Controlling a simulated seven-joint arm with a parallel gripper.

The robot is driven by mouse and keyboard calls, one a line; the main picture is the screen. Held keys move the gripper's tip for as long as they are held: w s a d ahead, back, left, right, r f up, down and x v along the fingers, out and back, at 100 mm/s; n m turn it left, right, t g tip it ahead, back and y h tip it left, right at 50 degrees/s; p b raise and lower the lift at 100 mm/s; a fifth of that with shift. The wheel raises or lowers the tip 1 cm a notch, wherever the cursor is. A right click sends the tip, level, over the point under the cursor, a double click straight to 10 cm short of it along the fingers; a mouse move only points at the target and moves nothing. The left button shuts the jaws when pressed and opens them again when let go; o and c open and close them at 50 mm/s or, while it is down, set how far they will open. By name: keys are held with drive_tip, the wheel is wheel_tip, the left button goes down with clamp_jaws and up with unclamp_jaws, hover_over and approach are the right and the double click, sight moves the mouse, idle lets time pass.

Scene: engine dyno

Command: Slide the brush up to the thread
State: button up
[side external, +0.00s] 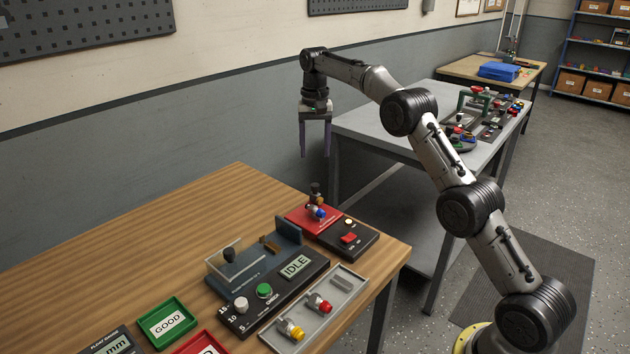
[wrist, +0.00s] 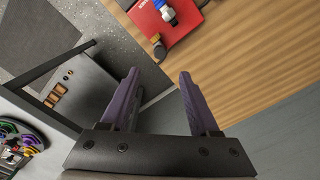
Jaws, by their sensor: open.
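My gripper (side external: 315,150) is open and empty, fingers pointing down, above and beyond the far right end of the wooden table. In the wrist view its two purple fingers (wrist: 159,80) are apart with nothing between them. I cannot pick out a brush or a thread with certainty. A small brown piece (side external: 270,243) sits on the dark tester (side external: 257,290), which has an IDLE display, a green button and a clear guard. A red-topped unit (side external: 312,216) behind it carries a blue-ended fitting (side external: 319,212). The fitting also shows in the wrist view (wrist: 166,12).
A grey tray (side external: 340,287) holds red and yellow-ended fittings. A green GOOD tray (side external: 167,324) and a red tray (side external: 203,343) lie at the front. A grey bench (side external: 375,125) with other parts stands behind. The wooden table (side external: 170,225) is clear at back left.

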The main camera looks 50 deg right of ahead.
sight(315, 185)
wheel_tip(315, 185, down, 10)
drive_tip(key=shift+f, duration=0.1)
drive_tip(key=shift+c, duration=0.4)
clamp_jaws()
idle(1.3)
